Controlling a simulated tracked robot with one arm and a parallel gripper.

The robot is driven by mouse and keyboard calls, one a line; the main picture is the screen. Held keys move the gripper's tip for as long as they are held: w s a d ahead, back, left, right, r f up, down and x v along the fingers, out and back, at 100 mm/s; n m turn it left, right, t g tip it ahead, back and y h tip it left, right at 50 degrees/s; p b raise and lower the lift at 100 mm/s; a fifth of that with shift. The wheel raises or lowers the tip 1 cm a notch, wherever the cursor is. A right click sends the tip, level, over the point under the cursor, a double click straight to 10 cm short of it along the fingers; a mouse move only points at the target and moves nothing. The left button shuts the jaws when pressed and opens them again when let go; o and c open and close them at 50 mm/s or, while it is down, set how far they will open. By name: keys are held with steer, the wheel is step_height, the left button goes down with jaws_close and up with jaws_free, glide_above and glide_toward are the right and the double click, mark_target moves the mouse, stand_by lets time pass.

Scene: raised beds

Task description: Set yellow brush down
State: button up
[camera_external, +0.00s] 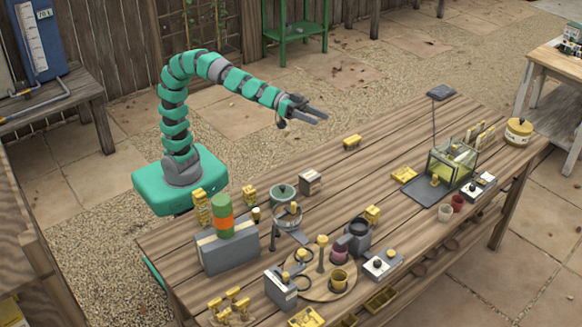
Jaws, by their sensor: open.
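A small yellow block-like thing (352,141), which looks like the yellow brush, lies on the wooden table (390,130) near its far edge. It is too small to make out bristles. My gripper (318,113) is open and empty, with its fingers pointing right. It appears above and to the left of the yellow thing, apart from it. Nothing hides the yellow thing.
A round wooden board (320,292) with cups and a grey box (228,250) with a green and orange cylinder crowd the near left. A glass case (452,160) stands on the right. The table around the yellow thing is clear.

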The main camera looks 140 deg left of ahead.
steer(key=s+d+r+m+h, duration=0.2)
steer(key=s+d+r, duration=0.4)
steer(key=d, duration=0.4)
steer(key=s+d+r+m+h, duration=0.3)
steer(key=s+d+r+m, duration=0.1)
steer(key=s+d+r, duration=0.3)
steer(key=s+d, duration=0.2)
steer(key=d, duration=0.2)
steer(key=shift+s+d+m+g, duration=0.2)
steer(key=shift+s+m+g, duration=0.05)
steer(key=shift+m+g, duration=0.05)
steer(key=shift+r, duration=0.15)
